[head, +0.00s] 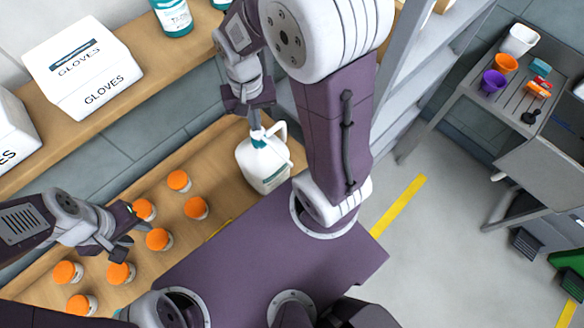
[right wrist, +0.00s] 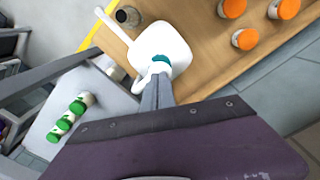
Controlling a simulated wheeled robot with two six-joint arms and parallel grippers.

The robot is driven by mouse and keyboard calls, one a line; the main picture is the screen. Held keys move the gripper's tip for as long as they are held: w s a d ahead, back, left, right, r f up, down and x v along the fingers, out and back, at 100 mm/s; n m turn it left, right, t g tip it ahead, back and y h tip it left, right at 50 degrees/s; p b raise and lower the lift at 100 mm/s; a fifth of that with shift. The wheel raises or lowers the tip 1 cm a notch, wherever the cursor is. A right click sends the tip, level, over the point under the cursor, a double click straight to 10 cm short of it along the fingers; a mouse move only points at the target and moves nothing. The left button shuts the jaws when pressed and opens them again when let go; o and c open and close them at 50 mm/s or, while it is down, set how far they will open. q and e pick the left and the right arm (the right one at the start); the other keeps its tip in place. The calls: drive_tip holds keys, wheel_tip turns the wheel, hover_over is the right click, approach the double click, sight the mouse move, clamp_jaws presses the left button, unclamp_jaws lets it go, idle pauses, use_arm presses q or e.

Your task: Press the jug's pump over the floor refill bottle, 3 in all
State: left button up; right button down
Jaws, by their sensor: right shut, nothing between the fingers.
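The white jug (head: 262,168) with a teal label stands upright on the lower wooden shelf. In the right wrist view the jug (right wrist: 172,38) shows from above, with a teal pump collar (right wrist: 160,63) and a pale spout (right wrist: 112,24) pointing up-left. An open-topped dark grey bottle (right wrist: 128,17), likely the refill bottle, stands beside the jug near the spout; whether the spout is over its mouth is unclear. My right gripper (right wrist: 157,76) is shut and empty, its fingertips at the pump top. My left gripper (head: 131,229) is open and empty near the orange-lidded jars.
Several orange-lidded jars (head: 158,240) stand on the lower shelf left of the jug. Glove boxes (head: 85,65) and a teal bottle (head: 172,16) are on the upper shelf.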

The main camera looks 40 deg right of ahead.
drive_tip(key=shift+f+b, duration=1.05)
drive_tip(key=shift+f, duration=0.5)
drive_tip(key=shift+r, duration=0.1)
wheel_tip(320, 180, up, 3)
drive_tip(key=p, duration=0.3)
drive_tip(key=shift+r+p, duration=0.2)
drive_tip(key=shift+p, duration=0.15)
drive_tip(key=shift+f, duration=0.1)
drive_tip(key=shift+f, duration=0.1)
